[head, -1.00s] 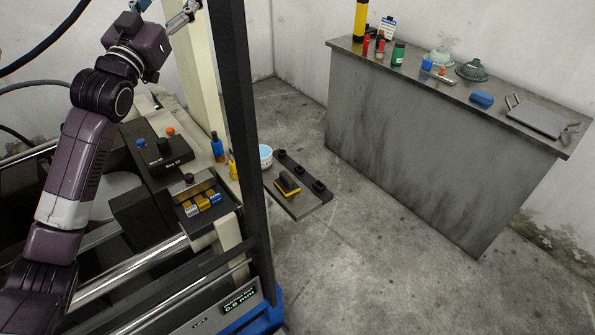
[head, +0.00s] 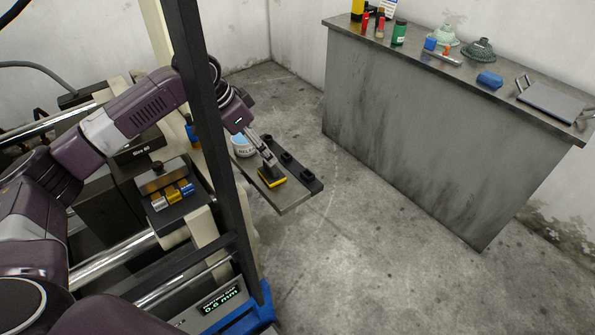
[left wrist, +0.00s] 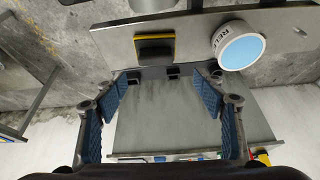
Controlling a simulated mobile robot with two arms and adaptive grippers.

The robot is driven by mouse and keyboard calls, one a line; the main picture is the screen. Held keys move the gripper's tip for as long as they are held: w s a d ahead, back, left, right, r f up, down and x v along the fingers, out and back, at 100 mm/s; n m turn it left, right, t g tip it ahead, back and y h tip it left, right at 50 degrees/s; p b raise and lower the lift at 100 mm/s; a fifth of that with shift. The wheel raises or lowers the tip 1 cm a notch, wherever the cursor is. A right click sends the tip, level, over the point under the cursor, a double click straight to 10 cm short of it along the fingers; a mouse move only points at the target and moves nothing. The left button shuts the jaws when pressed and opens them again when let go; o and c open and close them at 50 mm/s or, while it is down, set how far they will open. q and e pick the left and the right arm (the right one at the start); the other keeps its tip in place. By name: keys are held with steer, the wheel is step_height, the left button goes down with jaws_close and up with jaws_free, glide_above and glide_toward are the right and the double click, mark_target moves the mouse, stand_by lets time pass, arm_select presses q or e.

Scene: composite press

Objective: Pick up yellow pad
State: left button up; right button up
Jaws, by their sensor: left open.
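The yellow pad (head: 274,181), a black block with a yellow base, lies on a grey side shelf (head: 292,197). In the left wrist view the pad (left wrist: 155,48) shows its dark top and yellow edges, ahead of the fingers. My left gripper (head: 267,157) is just above the pad in the head view and partly covers it. In the left wrist view my left gripper (left wrist: 163,88) has its two blue-padded fingers wide apart with nothing between them. The head view does not settle whether they touch the pad. My right gripper is not in view.
A white tub with blue contents (left wrist: 241,48) stands beside the pad on the shelf. Several black holders (head: 287,156) line the shelf's edge. A dark upright post (head: 205,120) stands close to my left arm. A grey counter (head: 400,140) stands beyond open floor.

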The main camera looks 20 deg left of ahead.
mark_target(271, 170)
arm_select(q)
steer(key=x, duration=0.2)
steer(key=p+x, duration=0.1)
steer(key=x, duration=0.2)
steer(key=s+x, duration=0.1)
steer(key=x, duration=0.1)
steer(key=shift+w+d+f, duration=0.1)
steer(key=shift+d+f, duration=0.1)
steer(key=shift+f, duration=0.3)
steer(key=c, duration=1.3)
steer(key=shift+o, duration=0.2)
steer(key=shift+r, duration=0.1)
